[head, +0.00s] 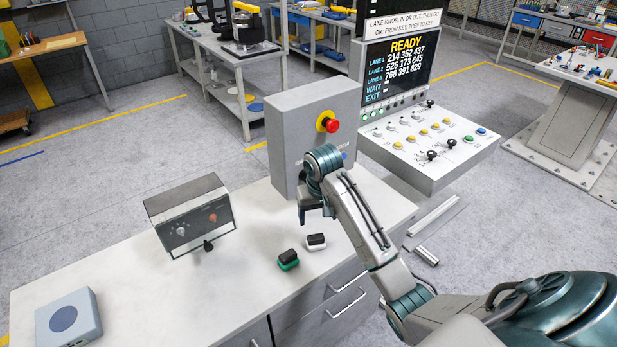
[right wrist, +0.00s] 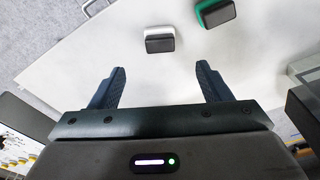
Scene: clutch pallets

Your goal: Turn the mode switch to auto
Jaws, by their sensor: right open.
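My right gripper (head: 314,212) is open above the worktop, in front of the grey cabinet. In the right wrist view its two fingers (right wrist: 161,82) stand apart with nothing between them. No readable "auto" mark shows, so I cannot tell for certain which control is the mode switch. A small grey box (head: 187,212) on the worktop, left of the gripper, has a pale round knob (head: 181,231), an orange light (head: 212,218) and a black knob or lever (head: 208,245) at its lower front. The gripper is well apart from this box. My left gripper is not in view.
The grey cabinet (head: 290,130) carries a red stop button (head: 329,122); my arm hides part of its front. A black-and-green block (head: 288,260) and a black-and-white block (head: 316,241) lie below the gripper. A knob console (head: 425,140) stands right. The worktop (head: 140,275) is mostly clear.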

